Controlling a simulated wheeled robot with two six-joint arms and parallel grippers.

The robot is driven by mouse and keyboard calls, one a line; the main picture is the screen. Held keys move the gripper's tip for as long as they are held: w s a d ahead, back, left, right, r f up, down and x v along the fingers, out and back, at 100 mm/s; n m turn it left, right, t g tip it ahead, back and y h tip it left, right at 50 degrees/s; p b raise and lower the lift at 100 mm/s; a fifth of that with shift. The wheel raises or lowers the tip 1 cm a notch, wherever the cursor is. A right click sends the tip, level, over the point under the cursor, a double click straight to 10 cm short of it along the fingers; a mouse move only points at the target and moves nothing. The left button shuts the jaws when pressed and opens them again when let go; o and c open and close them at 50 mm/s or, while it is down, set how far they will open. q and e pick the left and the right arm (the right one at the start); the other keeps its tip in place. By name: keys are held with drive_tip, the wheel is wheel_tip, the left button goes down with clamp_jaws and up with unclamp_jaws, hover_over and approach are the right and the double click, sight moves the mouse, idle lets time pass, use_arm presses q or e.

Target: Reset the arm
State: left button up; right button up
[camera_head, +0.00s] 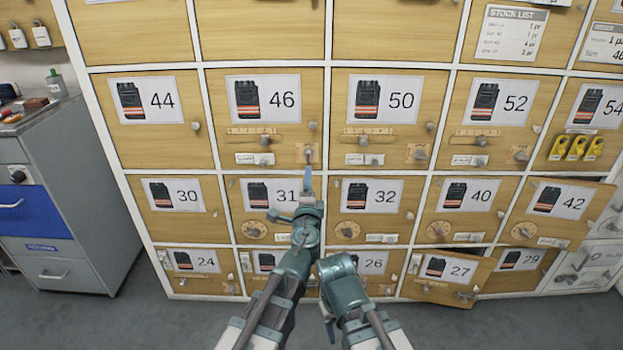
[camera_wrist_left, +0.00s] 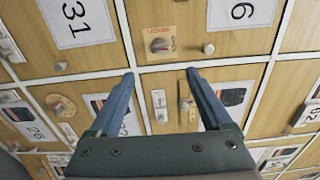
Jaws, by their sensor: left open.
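My left arm reaches up from the bottom middle in the head view. Its gripper (camera_head: 308,182) is in front of the locker wall, near the border between door 46 (camera_head: 265,95) and door 31 (camera_head: 270,193). In the left wrist view the two blue fingers (camera_wrist_left: 160,78) are spread apart with nothing between them. Lockers show behind them; whether a finger touches a door cannot be told. My right arm (camera_head: 342,268) is folded low at the bottom middle, in front of the lower doors. Its gripper cannot be made out.
Door 42 (camera_head: 560,202) and door 27 (camera_head: 447,270) stand ajar on the right. Small knobs and latches stick out from the doors. A grey cabinet with a blue drawer (camera_head: 33,213) stands at the left. Grey floor (camera_head: 185,325) is clear at the front left.

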use_arm(q)
drive_tip(key=shift+s+a, duration=0.1)
drive_tip(key=s+a+f+n+g+y, duration=0.35)
drive_tip(key=a+f+n, duration=0.2)
drive_tip(key=a, duration=0.25)
drive_tip(key=s+a+f+n+g+y, duration=0.3)
drive_tip(key=a+f+n+g, duration=0.15)
drive_tip(key=a+n, duration=0.35)
drive_tip(key=s+d+f+n+g+h, duration=0.1)
drive_tip(key=s+f+n+g+h, duration=0.15)
drive_tip(key=s+f+g, duration=0.45)
drive_tip(key=s+f+n+g+h, duration=0.2)
drive_tip(key=s+f+h, duration=0.25)
drive_tip(key=s, duration=0.45)
drive_tip(key=s+d+m+g+y, duration=0.1)
drive_tip(key=s+d+m, duration=0.4)
drive_tip(key=d, duration=0.6)
wheel_tip(320, 180, up, 29)
drive_tip(key=s+n+p, duration=0.1)
drive_tip(key=p, duration=2.8)
drive_tip(key=shift+s+d+r+p, duration=0.2)
drive_tip(key=shift+s+d+p, duration=0.05)
drive_tip(key=shift+d+p, duration=0.15)
